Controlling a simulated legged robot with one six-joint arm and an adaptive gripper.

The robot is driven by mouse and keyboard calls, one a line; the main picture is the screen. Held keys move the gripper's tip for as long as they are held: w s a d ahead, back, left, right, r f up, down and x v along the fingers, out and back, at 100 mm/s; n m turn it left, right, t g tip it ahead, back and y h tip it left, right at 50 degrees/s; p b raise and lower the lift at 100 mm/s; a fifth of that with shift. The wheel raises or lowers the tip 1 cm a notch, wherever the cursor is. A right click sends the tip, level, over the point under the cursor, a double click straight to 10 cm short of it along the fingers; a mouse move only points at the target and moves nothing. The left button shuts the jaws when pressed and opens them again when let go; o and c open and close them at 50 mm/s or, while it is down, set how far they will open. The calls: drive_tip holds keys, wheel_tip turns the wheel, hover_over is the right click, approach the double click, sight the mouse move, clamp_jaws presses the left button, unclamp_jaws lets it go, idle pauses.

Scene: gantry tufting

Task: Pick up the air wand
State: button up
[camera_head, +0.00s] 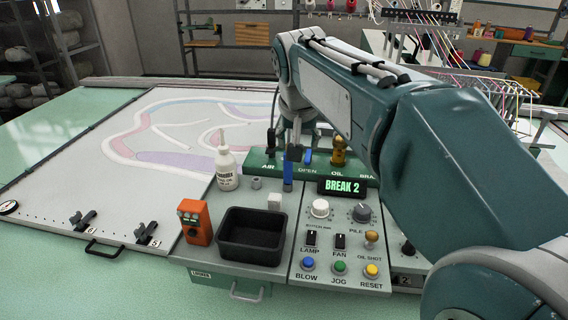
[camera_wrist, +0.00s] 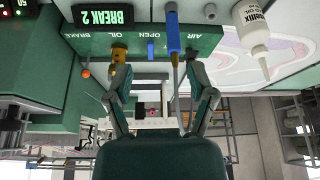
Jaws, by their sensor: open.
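The air wand (camera_head: 288,177) has a blue body and stands upright by the green panel's AIR label. In the wrist view, which is upside down, the wand (camera_wrist: 174,38) shows its blue body and a thin grey stem. My gripper (camera_head: 294,152) is right at the wand in the head view and hides part of it. In the wrist view my gripper (camera_wrist: 160,80) is open. The wand's stem lies between the two fingers, closer to the right one. I cannot tell whether a finger touches it.
A brass oil fitting (camera_head: 338,152) and a small blue OPEN lever (camera_head: 308,157) stand close by. A white oil bottle (camera_head: 226,165), an orange device (camera_head: 194,222) and a black bin (camera_head: 222,244) are on the console. A BREAK 2 display (camera_head: 342,187) is at right.

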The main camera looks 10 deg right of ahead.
drive_tip(key=m, duration=0.1)
approach(288, 165)
wheel_tip(288, 165, up, 3)
drive_tip(key=w, duration=0.1)
drive_tip(key=x, duration=1)
drive_tip(key=shift+w+d+f, duration=0.1)
drive_tip(key=shift+f, duration=0.05)
drive_tip(key=shift+c, duration=0.3)
clamp_jaws()
